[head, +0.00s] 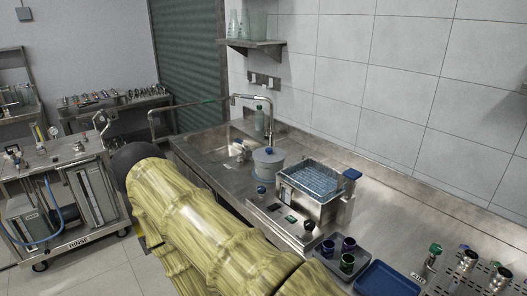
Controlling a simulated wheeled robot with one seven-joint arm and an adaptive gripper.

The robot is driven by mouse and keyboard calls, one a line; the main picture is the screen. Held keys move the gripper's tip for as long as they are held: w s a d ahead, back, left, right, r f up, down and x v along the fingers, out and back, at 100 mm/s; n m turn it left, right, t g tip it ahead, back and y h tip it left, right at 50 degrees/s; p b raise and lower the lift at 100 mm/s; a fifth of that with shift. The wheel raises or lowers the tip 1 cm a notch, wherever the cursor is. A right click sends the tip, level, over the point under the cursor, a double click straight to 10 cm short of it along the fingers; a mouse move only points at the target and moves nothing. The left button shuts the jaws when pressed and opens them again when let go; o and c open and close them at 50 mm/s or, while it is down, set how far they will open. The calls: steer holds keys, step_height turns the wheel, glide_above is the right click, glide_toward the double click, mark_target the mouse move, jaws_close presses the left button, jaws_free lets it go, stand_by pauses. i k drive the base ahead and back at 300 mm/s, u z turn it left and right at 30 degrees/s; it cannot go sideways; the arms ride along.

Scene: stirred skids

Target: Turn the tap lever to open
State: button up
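A tall metal tap (268,112) with a bent spout stands at the back of the steel sink (212,147), near the wall. Its lever is too small to make out, so I cannot tell its position. Another upright fitting with handles (100,122) stands on the cart at the left; I cannot tell whether it carries a lever. My arm, in a yellow wrinkled cover, crosses the lower middle and ends in a dark rounded part left of the sink. My gripper does not show.
A grey lidded pot (268,160), a water bath (318,182) and a tray of dark cups (340,250) stand on the counter right of the sink. A cart marked RINSE (80,200) stands at the left. Some floor shows between cart and arm.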

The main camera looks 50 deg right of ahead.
mark_target(245, 148)
steer(key=k, duration=0.3)
steer(key=z, duration=1.25)
steer(key=i, duration=0.8)
steer(key=u, duration=0.3)
